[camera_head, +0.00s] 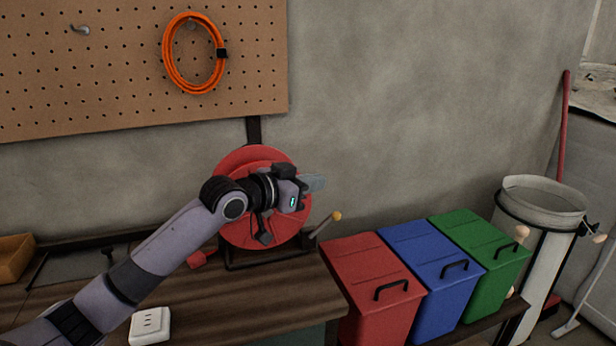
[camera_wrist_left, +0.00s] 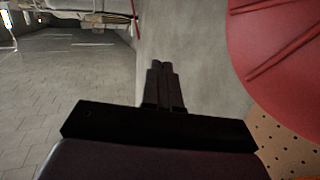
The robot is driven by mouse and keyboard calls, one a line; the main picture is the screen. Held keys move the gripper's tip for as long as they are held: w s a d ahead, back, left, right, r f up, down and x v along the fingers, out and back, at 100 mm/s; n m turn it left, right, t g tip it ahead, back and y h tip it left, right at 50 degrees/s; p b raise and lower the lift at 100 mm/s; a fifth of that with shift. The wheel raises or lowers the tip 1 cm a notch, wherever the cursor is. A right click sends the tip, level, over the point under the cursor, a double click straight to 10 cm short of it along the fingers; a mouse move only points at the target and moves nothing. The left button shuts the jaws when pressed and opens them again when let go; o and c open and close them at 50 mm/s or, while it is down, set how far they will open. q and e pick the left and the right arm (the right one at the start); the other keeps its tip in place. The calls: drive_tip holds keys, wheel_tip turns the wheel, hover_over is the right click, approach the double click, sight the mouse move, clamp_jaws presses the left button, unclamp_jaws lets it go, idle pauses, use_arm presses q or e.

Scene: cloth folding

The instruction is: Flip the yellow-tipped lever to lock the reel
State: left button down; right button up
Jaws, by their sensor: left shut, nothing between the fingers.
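The red reel (camera_head: 240,163) stands on the workbench in the head view, partly hidden behind my left arm. Its round face also shows at the right of the left wrist view (camera_wrist_left: 285,60). The yellow-tipped lever (camera_head: 326,224) sticks up and to the right from the reel's lower right side, its tip at the upper end. My left gripper (camera_head: 314,183) is in front of the reel's upper right side, above the lever and apart from it. In the left wrist view its fingers (camera_wrist_left: 161,68) are together with nothing between them. My right gripper is not in view.
Red (camera_head: 372,280), blue (camera_head: 432,270) and green (camera_head: 483,255) lidded bins stand right of the workbench (camera_head: 240,300). A white box (camera_head: 150,325) lies on the bench near my arm. An orange cable coil (camera_head: 168,52) hangs on the pegboard (camera_head: 110,60).

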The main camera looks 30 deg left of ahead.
use_arm(q)
drive_tip(key=shift+s+r, duration=0.65)
drive_tip(key=shift+r, duration=0.25)
drive_tip(key=s+d+f+g, duration=0.2)
drive_tip(key=s+d+f, duration=0.15)
drive_tip(key=f, duration=0.25)
drive_tip(key=s+d+f+g+y, duration=0.1)
drive_tip(key=s+d+f, duration=0.1)
drive_tip(key=s+f, duration=0.4)
drive_tip(key=s+d+f+g, duration=0.2)
drive_tip(key=s+f, duration=0.1)
drive_tip(key=f, duration=0.4)
drive_tip(key=s+f+n+g+y, duration=0.1)
drive_tip(key=s+f+g+y, duration=0.3)
drive_tip(key=s, duration=0.7)
drive_tip(key=s+f+n+g, duration=0.25)
drive_tip(key=s+f, duration=0.45)
drive_tip(key=s, duration=0.5)
drive_tip(key=w+d+f+m+t+h, duration=0.1)
drive_tip(key=w+d+f+t+h, duration=0.1)
drive_tip(key=w+f+t, duration=0.4)
drive_tip(key=shift+w+d+f+t, duration=0.35)
drive_tip(key=shift+d+f, duration=0.2)
drive_tip(key=shift+f, duration=0.65)
drive_tip(key=shift+m, duration=0.25)
